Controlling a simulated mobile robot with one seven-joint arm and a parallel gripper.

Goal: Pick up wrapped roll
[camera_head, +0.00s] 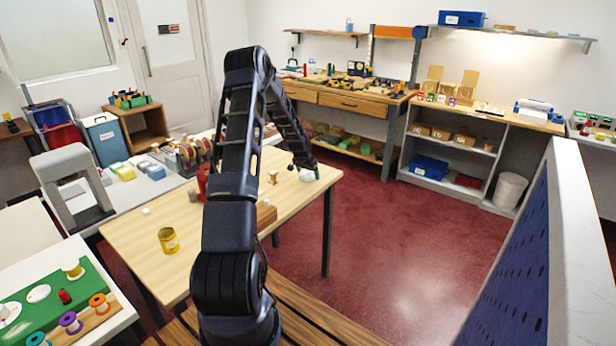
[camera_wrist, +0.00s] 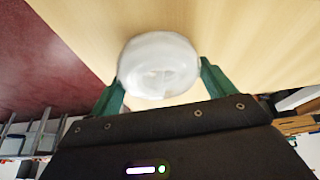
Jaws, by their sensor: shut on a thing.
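The wrapped roll (camera_wrist: 158,66) is whitish and rounded, with a dimpled middle. In the wrist view it sits between the two green fingers of my gripper (camera_wrist: 160,85), which is shut on it. In the head view the roll (camera_head: 307,175) shows as a small pale shape at the right end of the light wooden table (camera_head: 225,222). My gripper (camera_head: 303,168) is at that end, mostly dark and small there. I cannot tell whether the roll touches the tabletop or is just above it.
A yellow tin (camera_head: 168,240) stands at the table's front left. A small wooden spool (camera_head: 273,177) and a red item (camera_head: 203,180) are also on the table. A wooden block (camera_head: 266,214) is partly behind my arm. Red floor is open to the right.

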